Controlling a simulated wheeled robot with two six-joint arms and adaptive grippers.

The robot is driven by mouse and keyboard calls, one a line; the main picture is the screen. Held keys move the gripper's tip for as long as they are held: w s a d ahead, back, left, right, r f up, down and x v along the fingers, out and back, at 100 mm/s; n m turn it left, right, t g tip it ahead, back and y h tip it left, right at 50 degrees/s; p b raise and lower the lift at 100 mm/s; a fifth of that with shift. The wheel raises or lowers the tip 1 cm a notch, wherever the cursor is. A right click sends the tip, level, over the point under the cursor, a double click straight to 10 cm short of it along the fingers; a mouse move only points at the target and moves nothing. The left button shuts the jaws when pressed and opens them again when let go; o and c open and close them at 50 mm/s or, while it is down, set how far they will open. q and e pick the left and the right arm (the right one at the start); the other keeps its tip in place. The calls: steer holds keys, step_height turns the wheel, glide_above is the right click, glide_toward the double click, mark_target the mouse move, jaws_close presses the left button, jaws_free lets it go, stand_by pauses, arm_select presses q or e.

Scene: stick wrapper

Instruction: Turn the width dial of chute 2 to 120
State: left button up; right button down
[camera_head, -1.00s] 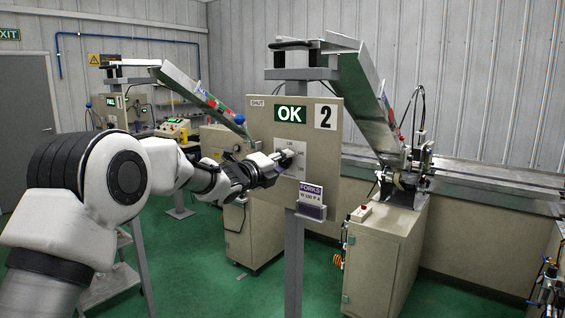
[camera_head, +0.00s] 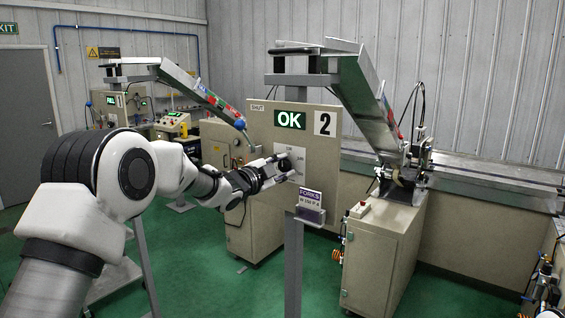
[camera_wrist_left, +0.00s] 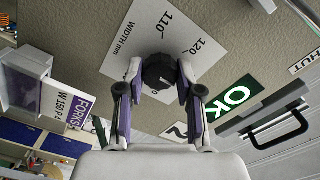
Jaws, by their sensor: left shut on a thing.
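The chute 2 panel (camera_head: 262,135) carries a lit OK sign (camera_head: 290,119) and a 2 label (camera_head: 325,122). Its white scale plate (camera_wrist_left: 128,38) reads WIDTH mm, with 110 and 120 visible in the left wrist view. The black round width dial (camera_wrist_left: 160,72) sits on that plate. My left gripper (camera_wrist_left: 159,76) is shut on the dial, one finger on each side. In the head view the left gripper (camera_head: 281,164) reaches the plate from the left and partly covers it. Which number the dial points to cannot be told. My right gripper is not in view.
The sloping metal chute (camera_head: 368,98) rises behind the panel. A beige cabinet (camera_head: 378,250) stands to the right. Green floor is open between the machines.

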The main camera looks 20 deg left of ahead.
arm_select(q)
steer(key=n+p, duration=0.3)
steer(key=n, duration=0.3)
steer(key=shift+a+r, duration=0.1)
steer(key=n+p, duration=0.2)
steer(key=n, duration=0.1)
steer(key=shift+n, duration=1.1)
steer(key=shift+f+p, duration=0.2)
steer(key=shift+p, duration=0.1)
steer(key=o, duration=1.1)
steer(key=shift+o, duration=0.2)
steer(key=shift+r, duration=0.1)
